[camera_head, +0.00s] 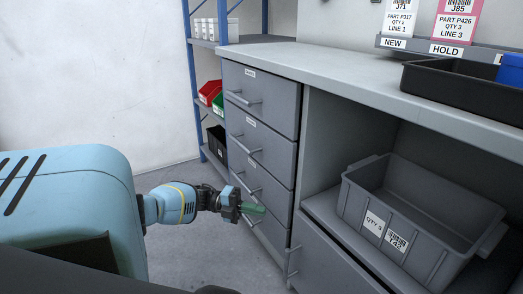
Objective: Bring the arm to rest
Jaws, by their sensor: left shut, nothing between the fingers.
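My left arm (176,202) comes in from the left, light blue with a yellow band. My left gripper (254,209), dark with green at its tip, is shut and empty. It points right, in front of the lower drawers of the grey cabinet (264,185) in the view. I cannot tell whether it touches the drawer front or a handle. My right gripper is not in view.
Several drawers with bar handles (243,97) look closed. A grey bin (415,215) sits in the open bay at right. A black tray (465,88) stands on the worktop (345,75). A blue-post shelf (191,70) is behind. Floor (185,245) is clear.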

